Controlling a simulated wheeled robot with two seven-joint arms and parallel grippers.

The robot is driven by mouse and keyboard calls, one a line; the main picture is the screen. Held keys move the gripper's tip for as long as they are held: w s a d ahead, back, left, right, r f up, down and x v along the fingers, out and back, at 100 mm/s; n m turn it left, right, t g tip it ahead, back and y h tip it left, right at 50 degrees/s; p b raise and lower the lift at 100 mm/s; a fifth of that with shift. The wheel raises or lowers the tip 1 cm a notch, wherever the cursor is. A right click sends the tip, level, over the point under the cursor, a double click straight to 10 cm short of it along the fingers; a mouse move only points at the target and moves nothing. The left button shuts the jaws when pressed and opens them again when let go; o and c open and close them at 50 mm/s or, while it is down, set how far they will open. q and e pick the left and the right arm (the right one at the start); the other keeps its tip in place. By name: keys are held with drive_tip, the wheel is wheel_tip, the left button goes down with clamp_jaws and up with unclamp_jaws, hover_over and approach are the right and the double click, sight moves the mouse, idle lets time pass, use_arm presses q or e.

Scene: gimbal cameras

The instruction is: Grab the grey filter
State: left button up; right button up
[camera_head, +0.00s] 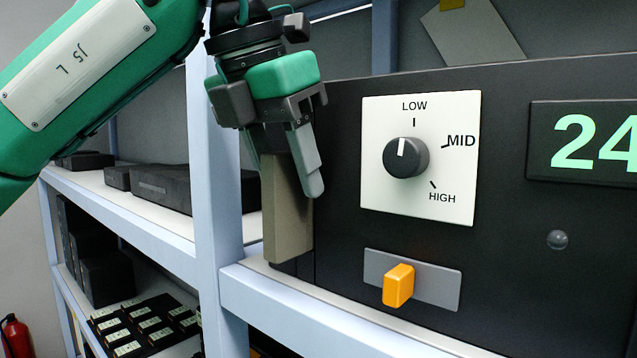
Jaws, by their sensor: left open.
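The grey filter (288,220) is a flat, upright grey-beige slab at the left side of the dark machine (515,280), above the shelf's front rail. My left gripper (284,176) comes down from above at the filter's upper end. Its near finger lies to the right of the slab's top and overlaps it in the picture. The other finger is partly hidden behind the slab. The gripper is open, and I cannot tell whether either finger touches the filter. My right gripper is out of view.
The machine front carries a dial (405,158) pointing near LOW, an orange switch (398,286) and a green display (590,143). A pale shelf post (213,230) stands close left of the filter. Dark boxes (180,188) lie on the left shelf. A red extinguisher (15,336) stands lower left.

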use_arm(q)
drive_tip(key=shift+w+f, duration=0.1)
drive_tip(key=shift+f, duration=0.25)
drive_tip(key=shift+c, duration=0.4)
clamp_jaws()
